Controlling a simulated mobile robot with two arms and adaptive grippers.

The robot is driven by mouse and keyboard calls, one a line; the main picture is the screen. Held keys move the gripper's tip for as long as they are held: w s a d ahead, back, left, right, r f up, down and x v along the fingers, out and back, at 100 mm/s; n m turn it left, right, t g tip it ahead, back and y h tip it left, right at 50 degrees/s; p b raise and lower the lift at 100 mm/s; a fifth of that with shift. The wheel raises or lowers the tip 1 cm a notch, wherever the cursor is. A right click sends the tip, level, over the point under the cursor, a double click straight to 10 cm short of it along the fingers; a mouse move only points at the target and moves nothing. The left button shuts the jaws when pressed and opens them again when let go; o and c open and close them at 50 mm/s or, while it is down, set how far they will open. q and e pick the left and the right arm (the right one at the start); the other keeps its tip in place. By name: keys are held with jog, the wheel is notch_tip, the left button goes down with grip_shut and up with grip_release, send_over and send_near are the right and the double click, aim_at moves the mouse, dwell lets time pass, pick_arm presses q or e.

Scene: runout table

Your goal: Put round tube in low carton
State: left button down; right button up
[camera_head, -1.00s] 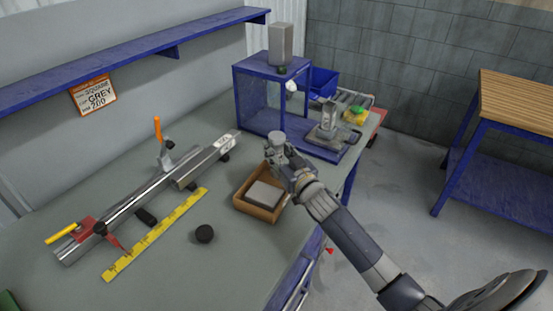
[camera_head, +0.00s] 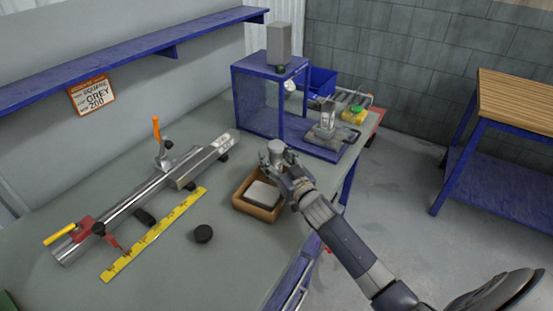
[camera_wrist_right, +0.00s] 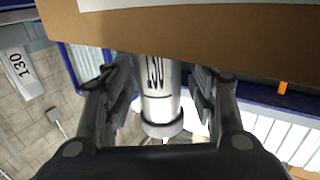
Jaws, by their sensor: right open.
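The round tube (camera_head: 277,147) is a short grey cylinder near the back right corner of the low carton. In the right wrist view the tube (camera_wrist_right: 158,95) stands between the fingers, with black digits on its side and a dark ring at its end. My right gripper (camera_head: 284,172) is open around it; finger contact is unclear. The low carton (camera_head: 238,203) is a brown open box holding a light grey block (camera_head: 263,194). The carton wall (camera_wrist_right: 190,32) crosses the top of the wrist view. What supports the tube is hidden. My left gripper is out of view.
A blue frame (camera_head: 240,100) stands behind the carton. A long metal rail (camera_head: 135,203) and yellow ruler (camera_head: 150,238) lie left. A black puck (camera_head: 203,233) sits on the bench. A labelled block (camera_head: 327,118) stands back right. Bench between ruler and carton is mostly clear.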

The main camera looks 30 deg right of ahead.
jog(key=shift+r, duration=0.2)
jog(key=shift+s+f, duration=0.15)
jog(key=shift+s, duration=0.1)
jog(key=s+b, duration=0.1)
jog(key=s, duration=1)
jog(key=shift+s+b, duration=0.25)
jog(key=shift+b, duration=0.05)
